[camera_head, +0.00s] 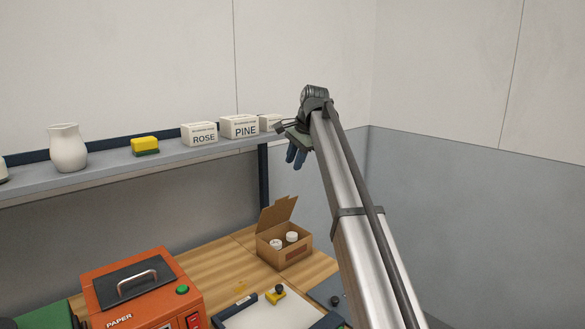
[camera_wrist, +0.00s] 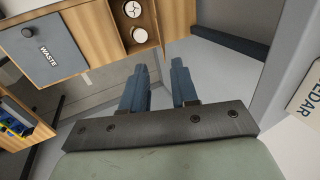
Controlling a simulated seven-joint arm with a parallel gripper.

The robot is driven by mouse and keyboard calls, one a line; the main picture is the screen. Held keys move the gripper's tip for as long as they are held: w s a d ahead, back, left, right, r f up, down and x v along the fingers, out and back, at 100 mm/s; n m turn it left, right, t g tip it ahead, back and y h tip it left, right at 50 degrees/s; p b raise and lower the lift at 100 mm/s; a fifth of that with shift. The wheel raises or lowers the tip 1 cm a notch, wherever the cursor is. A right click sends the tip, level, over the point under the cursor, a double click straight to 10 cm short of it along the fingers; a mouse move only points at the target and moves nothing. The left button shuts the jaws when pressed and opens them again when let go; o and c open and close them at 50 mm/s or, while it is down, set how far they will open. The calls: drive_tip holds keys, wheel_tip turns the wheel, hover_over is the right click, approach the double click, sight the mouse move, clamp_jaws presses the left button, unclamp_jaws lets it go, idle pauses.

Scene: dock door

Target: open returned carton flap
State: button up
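The brown carton (camera_head: 285,255) stands on the wooden bench, with one flap (camera_head: 276,213) raised at its back left side. Its top looks open, and two white-lidded jars (camera_head: 291,237) show inside. In the wrist view the carton (camera_wrist: 122,38) is at the top, cut by the frame edge, with both round lids visible; I cannot pick out the flap there. My gripper (camera_head: 297,154) hangs above and slightly right of the carton, well apart from it. In the wrist view my gripper (camera_wrist: 158,76) has two dark blue fingers apart with nothing between them.
A shelf (camera_head: 110,165) above the bench holds a jug (camera_head: 67,148), a sponge (camera_head: 145,146) and small boxes (camera_head: 239,126). An orange machine (camera_head: 140,290) and a white tray (camera_head: 272,312) stand in front. A waste bin (camera_wrist: 45,50) and a CEDAR box (camera_wrist: 306,98) show in the wrist view.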

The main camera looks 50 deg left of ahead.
drive_tip(key=shift+d+r, duration=0.1)
drive_tip(key=shift+r, duration=0.05)
drive_tip(key=shift+c, duration=0.6)
drive_tip(key=s+f+n+g+y, duration=0.1)
drive_tip(key=f, duration=0.2)
drive_tip(key=s+a+f+n+g+y, duration=0.1)
drive_tip(key=s+f, duration=0.1)
drive_tip(key=f, duration=0.1)
drive_tip(key=s+f+n+g+y, duration=0.1)
drive_tip(key=f+g, duration=0.1)
drive_tip(key=f, duration=0.2)
drive_tip(key=shift+s+a+n, duration=0.2)
drive_tip(key=shift+a+n, duration=0.15)
drive_tip(key=shift+n, duration=0.05)
clamp_jaws()
drive_tip(key=m+t+y, duration=0.4)
drive_tip(key=y, duration=1.1)
approach(284, 198)
drive_tip(key=x, duration=0.7)
drive_tip(key=shift+f, duration=0.1)
